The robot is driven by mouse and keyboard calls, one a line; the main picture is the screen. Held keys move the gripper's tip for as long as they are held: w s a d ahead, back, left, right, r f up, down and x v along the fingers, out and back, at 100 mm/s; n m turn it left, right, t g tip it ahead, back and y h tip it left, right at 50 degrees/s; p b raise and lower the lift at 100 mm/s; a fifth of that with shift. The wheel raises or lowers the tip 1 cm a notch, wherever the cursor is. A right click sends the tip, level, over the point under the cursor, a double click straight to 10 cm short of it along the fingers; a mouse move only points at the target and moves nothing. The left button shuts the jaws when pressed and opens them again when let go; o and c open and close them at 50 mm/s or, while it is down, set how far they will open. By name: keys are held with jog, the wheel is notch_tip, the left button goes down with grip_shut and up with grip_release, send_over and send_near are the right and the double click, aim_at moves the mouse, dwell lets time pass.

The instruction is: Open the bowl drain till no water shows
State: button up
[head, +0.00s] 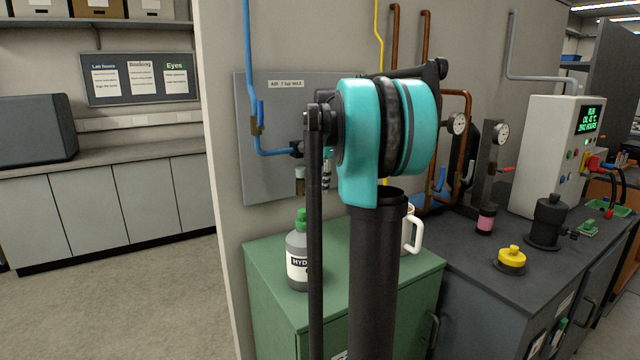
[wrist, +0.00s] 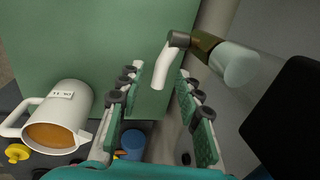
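The filter bowl (head: 300,180) hangs below the blue air line on the grey panel in the head view. In the wrist view the bowl (wrist: 237,64) is pale and see-through, with an olive-brown lower band that looks like liquid. A dark ring-shaped drain (wrist: 180,40) sits at its end, with a short white bent tube (wrist: 162,68) leading off. My gripper (wrist: 157,80) is open, its teal-padded fingers on either side of the tube's free end, with gaps showing. The drain lies beyond the fingertips. In the head view my arm hides most of the gripper.
A white jug (wrist: 62,110) of amber liquid is left of my fingers in the wrist view. A labelled grey bottle (head: 298,262) stands on the green cabinet (head: 270,262). A yellow-topped item (head: 511,258) sits on the dark bench. Floor at left is clear.

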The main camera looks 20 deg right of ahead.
aim_at(300, 169)
grip_shut()
jog(key=h, duration=0.2)
jog(key=a+r+h, duration=0.1)
jog(key=shift+s+a+r+t+h, duration=0.1)
jog(key=shift+a+r+t+h, duration=0.1)
jog(key=shift+t+h, duration=0.2)
jog(key=shift+s+a+r+n+t+h, duration=0.1)
jog(key=shift+s+a+n+t+h, duration=0.45)
jog(key=shift+h, duration=1.65)
jog(key=shift+w+a+n+t+h, duration=0.2)
jog(key=shift+a+t+h, duration=0.75)
jog(key=shift+h, duration=1.25)
jog(key=shift+s+a+r+n+t+h, duration=0.15)
jog(key=shift+a+n+t+h, duration=0.25)
jog(key=shift+a+h, duration=1.3)
jog(key=shift+s+d+f+h, duration=0.1)
jog(key=shift+d+f+h, duration=0.05)
jog(key=shift+d+h, duration=0.45)
